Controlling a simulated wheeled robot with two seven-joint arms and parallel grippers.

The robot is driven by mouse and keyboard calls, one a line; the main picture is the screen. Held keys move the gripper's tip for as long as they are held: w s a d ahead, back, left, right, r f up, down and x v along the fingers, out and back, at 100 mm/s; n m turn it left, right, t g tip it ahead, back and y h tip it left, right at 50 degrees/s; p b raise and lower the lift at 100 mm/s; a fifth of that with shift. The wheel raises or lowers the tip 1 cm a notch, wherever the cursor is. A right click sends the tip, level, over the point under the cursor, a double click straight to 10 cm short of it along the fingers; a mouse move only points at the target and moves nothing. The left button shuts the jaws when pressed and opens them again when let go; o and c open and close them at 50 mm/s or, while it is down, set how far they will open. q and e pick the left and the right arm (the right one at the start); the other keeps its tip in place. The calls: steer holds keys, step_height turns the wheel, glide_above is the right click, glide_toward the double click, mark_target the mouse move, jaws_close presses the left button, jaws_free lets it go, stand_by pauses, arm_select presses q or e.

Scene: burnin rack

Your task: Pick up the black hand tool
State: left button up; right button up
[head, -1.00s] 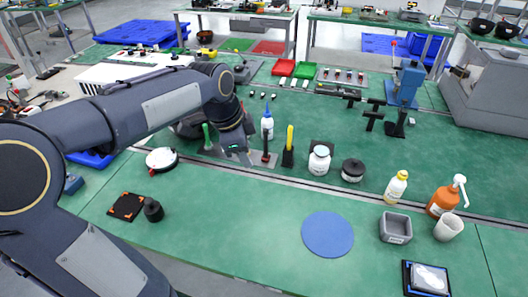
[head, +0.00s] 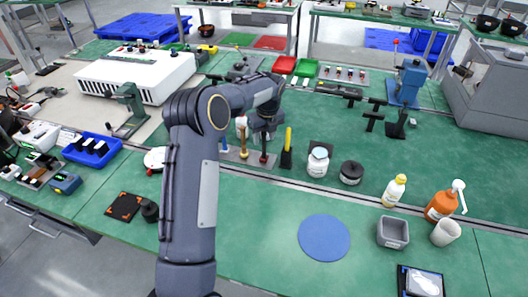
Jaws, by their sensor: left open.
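A grey holder plate (head: 233,155) on the green bench carries several upright hand tools. One has a pale wooden handle (head: 242,128), and one is dark with a reddish shaft (head: 264,157). A tool with a yellow handle and black lower part (head: 287,152) stands at the right. I cannot tell for certain which is the black hand tool. My left gripper (head: 264,138) is open and points down just above the dark reddish tool. Its fingers are small and dark, and I cannot tell whether they touch the tool. My right gripper is out of view.
A white jar (head: 318,162) and a black round pot (head: 351,172) stand to the right of the tools. A white round dish (head: 155,159) is partly behind my left arm. The bench around the blue disc (head: 325,238) is mostly clear.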

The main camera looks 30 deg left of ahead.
mark_target(264, 142)
arm_select(q)
step_height(264, 142, down, 3)
steer(key=shift+a+f, duration=0.1)
steer(key=shift+a, duration=0.05)
steer(key=shift+c, duration=0.3)
jaws_close()
steer(key=shift+r, duration=0.2)
steer(key=shift+r, duration=0.65)
steer(key=s+d+r+b, duration=0.3)
steer(key=s+d+r, duration=0.1)
steer(key=s+r, duration=0.7)
steer(key=shift+s+r+b, duration=0.25)
steer(key=shift+s+b, duration=0.1)
steer(key=shift+s, duration=0.9)
